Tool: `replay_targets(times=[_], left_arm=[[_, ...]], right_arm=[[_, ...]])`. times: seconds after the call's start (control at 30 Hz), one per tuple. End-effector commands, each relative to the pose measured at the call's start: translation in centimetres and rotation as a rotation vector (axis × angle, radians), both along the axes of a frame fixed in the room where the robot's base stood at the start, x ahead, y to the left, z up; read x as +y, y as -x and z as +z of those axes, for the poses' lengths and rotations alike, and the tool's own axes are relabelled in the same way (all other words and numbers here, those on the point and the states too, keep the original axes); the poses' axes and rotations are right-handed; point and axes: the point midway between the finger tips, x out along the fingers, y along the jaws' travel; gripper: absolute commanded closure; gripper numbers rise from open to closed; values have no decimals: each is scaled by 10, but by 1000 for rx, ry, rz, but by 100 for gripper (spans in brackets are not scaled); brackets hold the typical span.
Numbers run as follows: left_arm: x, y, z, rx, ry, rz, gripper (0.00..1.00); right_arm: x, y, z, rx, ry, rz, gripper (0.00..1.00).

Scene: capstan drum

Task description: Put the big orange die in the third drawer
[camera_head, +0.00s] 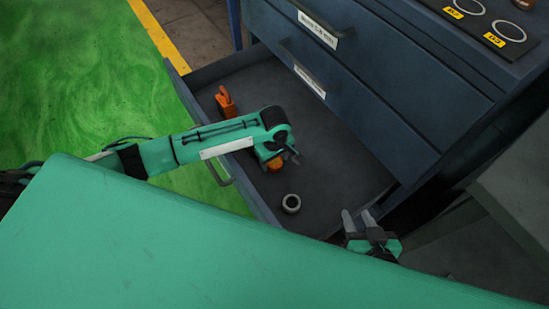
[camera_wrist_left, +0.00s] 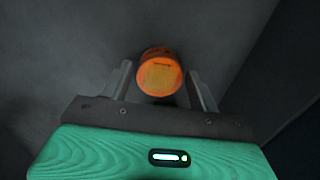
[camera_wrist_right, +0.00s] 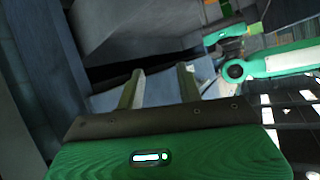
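A round orange piece with a flat yellowish face, which I take as the big orange die (camera_wrist_left: 159,74), is between the fingers of my left gripper (camera_wrist_left: 160,88) in the left wrist view. Those fingers are apart, with small gaps on both sides of it. In the head view my left gripper (camera_head: 291,157) is down in the open drawer (camera_head: 335,180), and the orange die (camera_head: 274,164) is mostly hidden behind it. This drawer is below two shut, labelled drawers. My right gripper (camera_head: 358,218) is open and empty by the drawer's front right corner, also in the right wrist view (camera_wrist_right: 160,85).
The cabinet top carries a dark board (camera_head: 485,20) with yellow labels. The drawer's right part is clear.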

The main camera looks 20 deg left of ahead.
Motion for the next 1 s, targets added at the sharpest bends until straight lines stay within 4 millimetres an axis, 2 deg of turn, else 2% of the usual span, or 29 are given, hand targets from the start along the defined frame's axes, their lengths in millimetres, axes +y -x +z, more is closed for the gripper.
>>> replay_targets(times=[0.43,0.57,1.0], left_arm=[[0,-1,3,-2,-1,0,32],[0,-1,21,-2,0,0,32],[0,0,96,-1,2,0,32]], right_arm=[[2,-1,-1,-15,-11,0,64],[-5,0,3,31,19,-3,64],[-46,16,1,290,165,-33,64]])
